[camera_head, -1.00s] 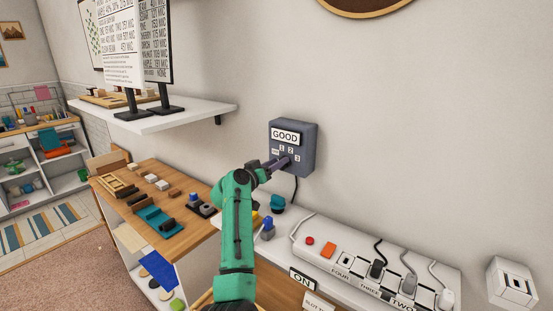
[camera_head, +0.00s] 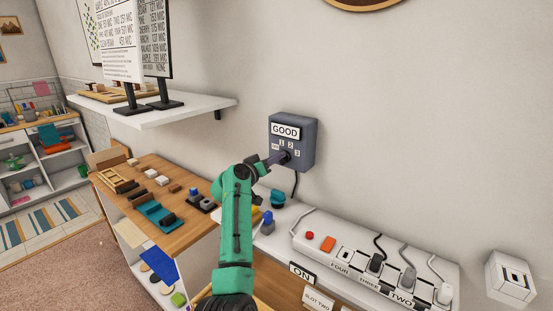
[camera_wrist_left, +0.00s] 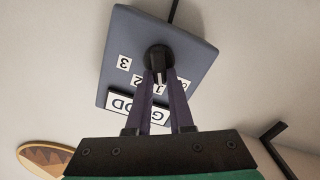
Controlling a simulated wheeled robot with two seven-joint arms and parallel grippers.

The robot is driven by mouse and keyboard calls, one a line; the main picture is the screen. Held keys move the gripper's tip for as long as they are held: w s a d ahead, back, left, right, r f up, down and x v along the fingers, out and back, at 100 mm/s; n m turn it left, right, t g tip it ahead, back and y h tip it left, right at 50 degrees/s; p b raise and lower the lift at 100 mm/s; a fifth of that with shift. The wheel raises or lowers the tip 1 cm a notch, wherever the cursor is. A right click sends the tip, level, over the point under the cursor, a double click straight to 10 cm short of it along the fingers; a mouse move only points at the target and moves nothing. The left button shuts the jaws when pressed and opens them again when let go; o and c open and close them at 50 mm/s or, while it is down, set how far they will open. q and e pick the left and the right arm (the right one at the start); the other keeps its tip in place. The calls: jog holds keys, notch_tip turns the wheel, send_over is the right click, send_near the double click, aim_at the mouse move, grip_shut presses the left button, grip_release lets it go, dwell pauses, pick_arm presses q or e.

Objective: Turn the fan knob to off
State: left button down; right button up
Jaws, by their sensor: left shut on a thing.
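The fan knob (camera_wrist_left: 158,62) is a round black dial on a blue-grey wall box (camera_head: 306,150) that carries a "GOOD" label and positions marked 1, 2, 3 and a small further label. My left gripper (camera_head: 281,157) reaches the knob from the left. In the left wrist view its two purple fingers (camera_wrist_left: 158,80) are closed on the knob's raised grip, one on each side. There the grip lies nearly upright in the picture, beside the "1" label. In the head view the gripper hides most of the knob. My right gripper is in neither view.
A power strip (camera_head: 332,262) with several plugs lies on the white ledge below right. A blue-topped item (camera_head: 267,222) and a teal knob stand near my forearm. A wooden table (camera_head: 190,232) with small blocks is at left. A white shelf (camera_head: 190,112) juts out at upper left.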

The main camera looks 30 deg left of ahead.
pick_arm(q)
jog(key=shift+a+f+n+p, duration=0.15)
jog(key=shift+n+p, duration=0.1)
jog(key=shift+n, duration=1.35)
jog(key=shift+a+f+n+p, duration=0.15)
jog(key=shift+n+p, duration=0.1)
jog(key=shift+n, duration=1.35)
jog(key=c, duration=0.8)
grip_release()
jog(key=shift+s, duration=0.15)
